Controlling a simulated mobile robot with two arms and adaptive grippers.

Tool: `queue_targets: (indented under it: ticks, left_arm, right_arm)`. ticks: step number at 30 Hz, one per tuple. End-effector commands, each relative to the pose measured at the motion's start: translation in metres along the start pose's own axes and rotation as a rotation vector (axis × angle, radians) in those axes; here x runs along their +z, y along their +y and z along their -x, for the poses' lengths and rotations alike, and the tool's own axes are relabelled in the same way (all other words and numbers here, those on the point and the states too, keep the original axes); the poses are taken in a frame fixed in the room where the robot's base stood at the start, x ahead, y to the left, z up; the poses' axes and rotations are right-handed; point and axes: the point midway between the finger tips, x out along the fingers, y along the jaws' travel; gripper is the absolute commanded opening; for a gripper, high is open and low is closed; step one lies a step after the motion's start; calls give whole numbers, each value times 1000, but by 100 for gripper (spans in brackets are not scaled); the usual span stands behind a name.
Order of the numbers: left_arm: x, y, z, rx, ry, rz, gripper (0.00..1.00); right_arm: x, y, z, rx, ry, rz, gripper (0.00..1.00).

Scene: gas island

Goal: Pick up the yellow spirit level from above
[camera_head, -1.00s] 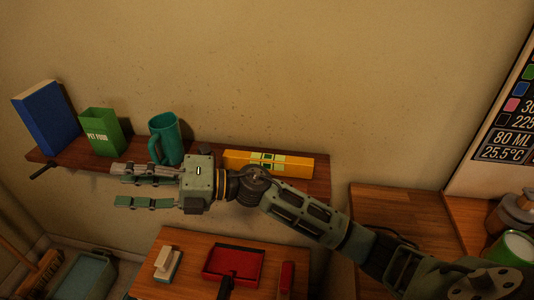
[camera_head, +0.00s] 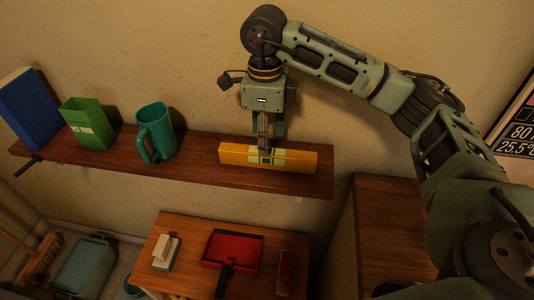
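The yellow spirit level (camera_head: 295,159) lies along the right part of the brown wall shelf (camera_head: 200,170), with a pale green patch near its middle. My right gripper (camera_head: 271,140) points down at it from above. One finger passes in front of the level's middle and the other shows behind its top edge. The level appears to rest on the shelf. I cannot tell whether the fingers press on it or stand a little apart. The finger in front hides part of the level's middle. My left gripper is not in view.
A teal mug (camera_head: 155,132), a green pet food box (camera_head: 88,122) and a blue book (camera_head: 30,108) stand on the shelf to the left. The shelf is clear between mug and level.

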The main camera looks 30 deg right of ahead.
Motion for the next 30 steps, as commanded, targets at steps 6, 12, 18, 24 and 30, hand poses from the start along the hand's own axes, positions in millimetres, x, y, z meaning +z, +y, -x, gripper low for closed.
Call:
queue_targets:
  ticks: [6, 12, 18, 24, 30]
  left_arm:
    - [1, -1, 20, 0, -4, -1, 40]
    - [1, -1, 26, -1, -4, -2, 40]
    - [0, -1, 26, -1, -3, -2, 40]
    - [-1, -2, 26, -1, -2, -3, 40]
    - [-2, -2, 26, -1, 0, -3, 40]
  right_arm:
    - [-4, 1, -26, 5, 4, 0, 47]
    - [-4, 1, -53, 4, -1, 1, 47]
    - [-3, 0, -58, 2, -3, 1, 47]
    - [-3, 0, -57, 2, -3, 1, 36]
    - [-3, 0, -57, 2, -3, 1, 19]
